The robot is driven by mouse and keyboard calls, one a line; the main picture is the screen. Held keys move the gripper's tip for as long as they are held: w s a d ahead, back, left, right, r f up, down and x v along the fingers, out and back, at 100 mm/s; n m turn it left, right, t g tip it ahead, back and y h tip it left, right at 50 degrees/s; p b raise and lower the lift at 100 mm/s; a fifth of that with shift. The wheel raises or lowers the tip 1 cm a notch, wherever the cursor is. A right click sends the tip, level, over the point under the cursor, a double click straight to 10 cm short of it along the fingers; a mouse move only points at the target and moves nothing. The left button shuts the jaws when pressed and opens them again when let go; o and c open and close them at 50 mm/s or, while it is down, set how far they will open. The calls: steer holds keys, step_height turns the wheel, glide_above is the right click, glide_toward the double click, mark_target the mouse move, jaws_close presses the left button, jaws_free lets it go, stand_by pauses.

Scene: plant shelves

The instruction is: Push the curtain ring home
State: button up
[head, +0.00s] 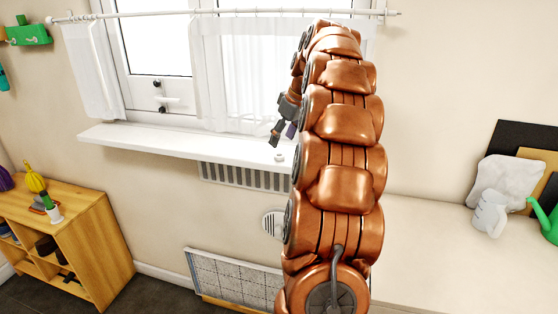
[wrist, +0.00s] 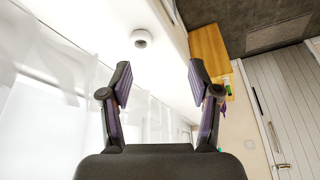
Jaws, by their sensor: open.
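A white curtain rod (head: 225,12) with small rings spans the top of the window in the head view. Sheer white curtains hang from it, one panel (head: 92,70) at the left and one (head: 235,70) at the middle. I cannot single out one curtain ring. My gripper (head: 282,134) is in front of the curtain, above the sill and well below the rod, partly hidden by my arm. In the wrist view my gripper (wrist: 159,67) is open with nothing between its fingers. A small white round piece (head: 280,157) is on the sill; it also shows in the wrist view (wrist: 142,39).
The white windowsill (head: 180,143) runs below the window, above a vent grille (head: 245,177). A wooden shelf unit (head: 90,225) stands at the left. A pale ledge at the right holds a cushion (head: 508,178), a grey jug (head: 488,213) and a green watering can (head: 544,222).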

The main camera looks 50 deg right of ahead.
mark_target(282, 156)
steer(key=shift+s+d+f, duration=0.1)
steer(key=shift+d, duration=0.5)
steer(key=shift+s+d+f, duration=0.1)
steer(key=shift+d, duration=0.5)
steer(key=shift+d+p+x, duration=0.1)
steer(key=shift+p+x, duration=0.45)
steer(key=shift+x, duration=1.3)
steer(key=shift+d+p+x, duration=0.15)
steer(key=shift+p+x, duration=0.4)
steer(key=shift+x, duration=1.3)
steer(key=shift+w+r, duration=0.15)
steer(key=c, duration=0.8)
